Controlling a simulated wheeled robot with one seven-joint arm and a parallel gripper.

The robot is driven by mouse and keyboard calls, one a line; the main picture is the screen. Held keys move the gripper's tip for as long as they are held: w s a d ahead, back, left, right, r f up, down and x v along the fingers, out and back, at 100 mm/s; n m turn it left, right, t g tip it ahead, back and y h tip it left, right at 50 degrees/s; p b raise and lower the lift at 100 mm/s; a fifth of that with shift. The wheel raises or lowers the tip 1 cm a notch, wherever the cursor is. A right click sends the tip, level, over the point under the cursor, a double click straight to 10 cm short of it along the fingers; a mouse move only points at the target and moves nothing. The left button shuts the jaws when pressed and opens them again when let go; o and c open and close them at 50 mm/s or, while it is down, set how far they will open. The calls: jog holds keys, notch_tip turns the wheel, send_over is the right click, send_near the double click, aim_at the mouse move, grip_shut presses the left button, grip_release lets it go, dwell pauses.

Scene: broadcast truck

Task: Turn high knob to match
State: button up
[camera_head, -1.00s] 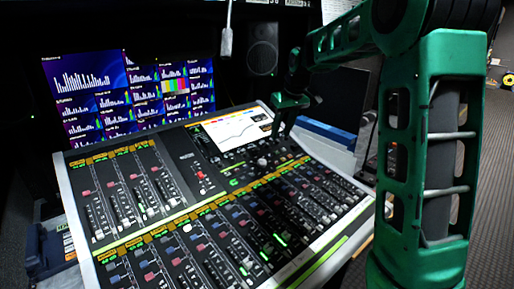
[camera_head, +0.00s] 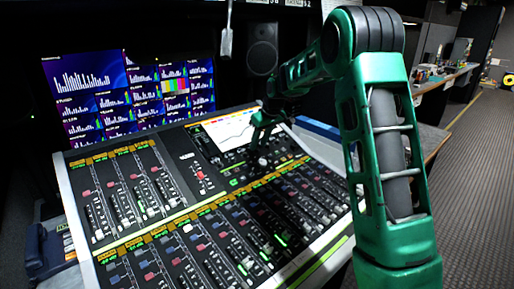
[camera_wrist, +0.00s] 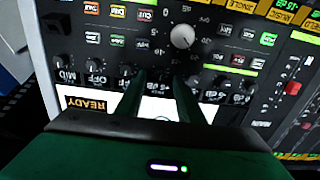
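The mixing console (camera_head: 112,222) fills the middle of the head view. A row of small dark knobs runs along its screen (camera_head: 225,132); in the wrist view a knob (camera_wrist: 68,73) by an upside-down "MID" label is at the left. I cannot read a "high" label. A larger grey knob (camera_wrist: 183,36) sits beyond the row. My gripper (camera_wrist: 159,78) has two dark green fingers, apart, over the small-knob row; it also shows above the screen's lower right in the head view (camera_head: 254,143). The fingers hide part of the row, and I cannot tell whether they touch a knob.
Lit buttons (camera_wrist: 117,12) and the large knob are close beyond the fingertips. A monitor wall (camera_head: 130,95) stands behind the console at the left, and a speaker (camera_head: 262,58) behind it. Fader rows cover the console's front. Floor (camera_head: 478,190) is open at the right.

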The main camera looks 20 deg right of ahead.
jog(key=shift+x, duration=1)
grip_shut()
jog(key=shift+r+n, duration=0.1)
jog(key=shift+n, duration=0.2)
jog(key=n, duration=1.1)
